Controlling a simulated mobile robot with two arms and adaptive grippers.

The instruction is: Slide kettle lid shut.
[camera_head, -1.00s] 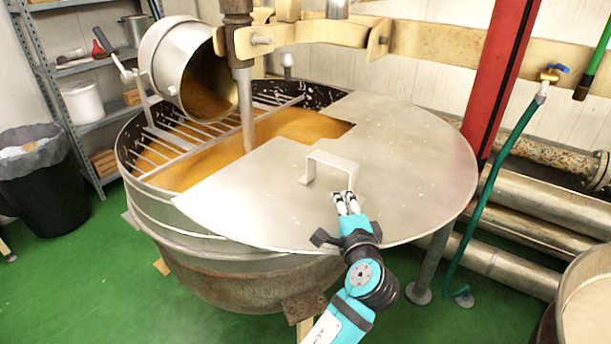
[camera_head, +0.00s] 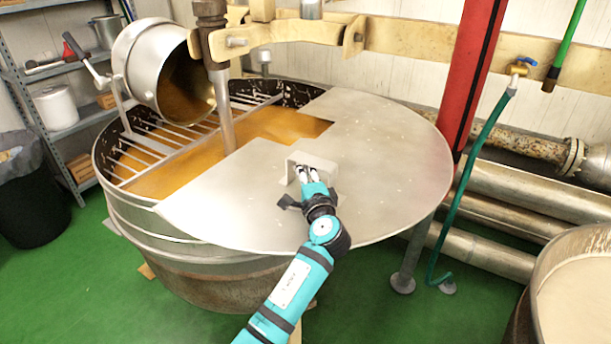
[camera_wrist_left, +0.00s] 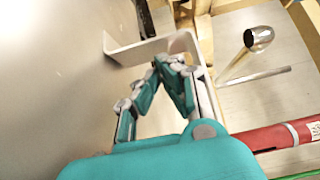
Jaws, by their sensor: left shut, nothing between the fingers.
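The kettle (camera_head: 122,210) is a large round metal vessel of golden-brown mass (camera_head: 190,170). Its flat grey lid (camera_head: 385,150) covers the right and front part, while the back left is uncovered. A bracket-shaped handle (camera_head: 320,163) stands on the lid. My left gripper (camera_head: 307,172) is at the handle, overlapping its opening in the head view, with its fingers together and nothing between them. In the left wrist view, the fingertips (camera_wrist_left: 168,66) are close to the handle (camera_wrist_left: 140,48); I cannot tell whether they touch it. My right gripper is not in view.
A grate (camera_head: 150,140) and tilted metal pot (camera_head: 155,70) sit over the uncovered side. A vertical shaft (camera_head: 221,110) enters the kettle beside the lid's cutout. A red post (camera_head: 470,75) and green hose (camera_head: 480,150) stand right. Another vat (camera_head: 580,255) is lower right.

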